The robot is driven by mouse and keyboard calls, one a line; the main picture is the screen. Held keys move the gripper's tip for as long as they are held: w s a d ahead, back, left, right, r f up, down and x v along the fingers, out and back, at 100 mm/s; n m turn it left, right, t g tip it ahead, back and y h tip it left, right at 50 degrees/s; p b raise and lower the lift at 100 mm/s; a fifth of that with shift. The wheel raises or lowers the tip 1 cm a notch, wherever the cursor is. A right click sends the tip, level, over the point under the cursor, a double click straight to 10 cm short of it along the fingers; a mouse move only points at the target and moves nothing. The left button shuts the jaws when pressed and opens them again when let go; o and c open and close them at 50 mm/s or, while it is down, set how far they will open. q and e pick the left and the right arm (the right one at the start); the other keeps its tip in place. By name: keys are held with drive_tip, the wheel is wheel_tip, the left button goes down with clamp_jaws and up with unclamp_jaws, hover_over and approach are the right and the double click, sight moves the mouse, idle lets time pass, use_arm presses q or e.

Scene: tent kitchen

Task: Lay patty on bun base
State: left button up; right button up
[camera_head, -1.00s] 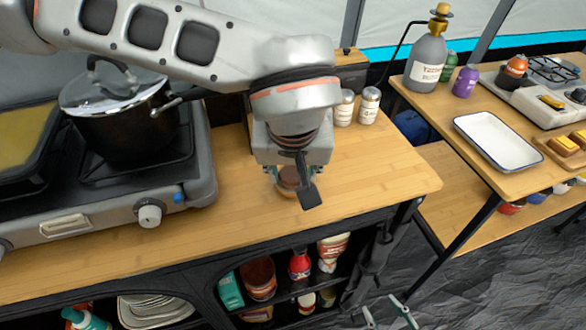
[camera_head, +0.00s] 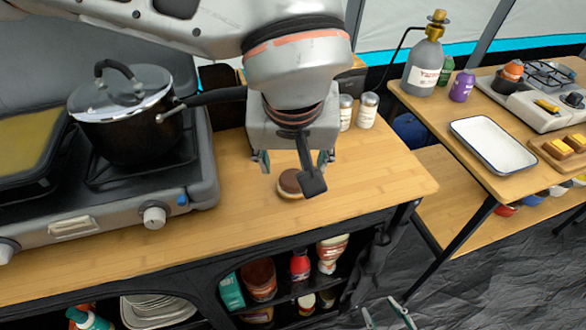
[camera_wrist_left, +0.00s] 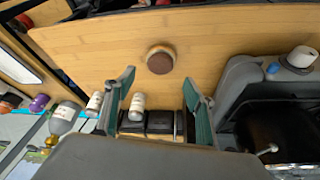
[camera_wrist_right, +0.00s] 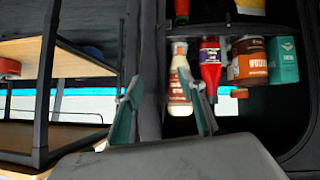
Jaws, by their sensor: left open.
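The dark brown patty (camera_head: 290,181) lies on the pale bun base (camera_head: 287,196) on the wooden counter. In the left wrist view the patty (camera_wrist_left: 160,64) sits over the bun base, whose pale rim (camera_wrist_left: 160,48) shows around it. My left gripper (camera_head: 294,160) is open and empty above them, apart from both. Its spread fingers also show in the left wrist view (camera_wrist_left: 157,80). My right gripper (camera_wrist_right: 160,78) is open and empty, low in front of the counter shelves, and its fingertips show at the bottom of the head view (camera_head: 388,314).
A stove with a lidded pot (camera_head: 125,115) stands left of the patty. Two shakers (camera_head: 357,111) stand behind it. A side table at right bears a white tray (camera_head: 493,145) and a gas bottle (camera_head: 424,65). The counter's right front is clear.

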use_arm(q)
drive_tip(key=v, duration=0.5)
drive_tip(key=shift+s+r+p, duration=0.1)
drive_tip(key=shift+r+p, duration=0.2)
drive_tip(key=shift+p, duration=0.1)
